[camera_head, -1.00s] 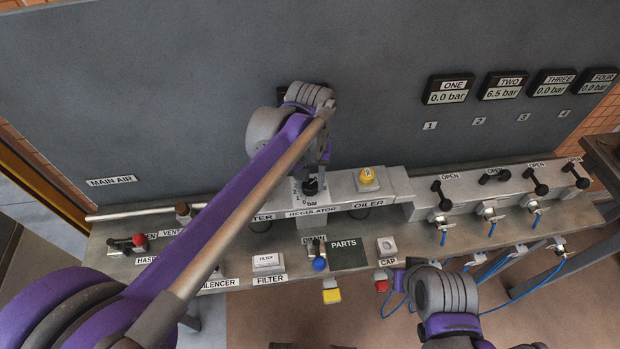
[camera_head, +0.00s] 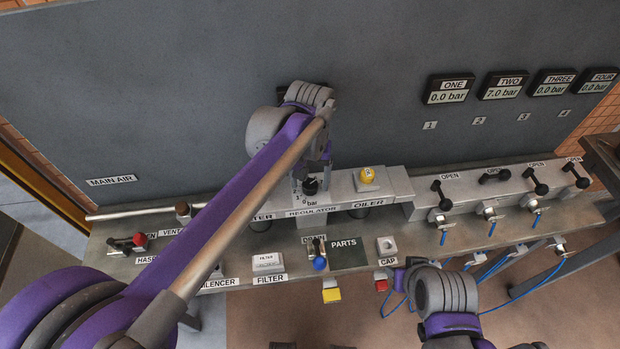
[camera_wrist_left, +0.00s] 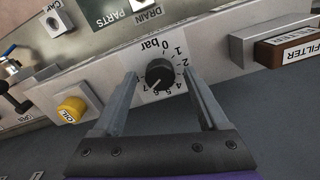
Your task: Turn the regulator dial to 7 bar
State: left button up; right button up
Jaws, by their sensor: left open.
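The black regulator dial (camera_wrist_left: 160,75) sits on its white numbered plate in the left wrist view. Its white pointer mark faces the lower left, past the 6. In the head view the dial (camera_head: 310,187) is partly hidden by my left gripper (camera_head: 312,175). That gripper (camera_wrist_left: 158,95) is open, with one finger on each side of the dial and visible gaps to it. The TWO display (camera_head: 501,92) reads 7.0 bar. My right arm (camera_head: 445,290) is at the lower right, its fingers not clearly visible.
Displays ONE (camera_head: 447,96), THREE (camera_head: 551,89) and FOUR (camera_head: 600,87) read 0.0 bar. The yellow oiler cap (camera_head: 367,175) is right of the regulator. Black valve levers (camera_head: 443,196) line the right side. A filter block (camera_wrist_left: 290,50) stands beside the dial in the wrist view.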

aim_at(309, 184)
pick_arm(q)
notch_tip(309, 184, up, 11)
jog(key=shift+p, duration=0.4)
jog(key=shift+a+f, duration=0.1)
jog(key=shift+f, duration=0.05)
jog(key=s+a+f+t+p, duration=0.1)
jog(key=s+a+f+t, duration=0.4)
jog(key=s+a+f, duration=0.9)
jog(key=s+f, duration=0.1)
jog(key=s, duration=0.2)
jog(key=shift+a+n, duration=0.3)
jog(key=shift+a, duration=0.05)
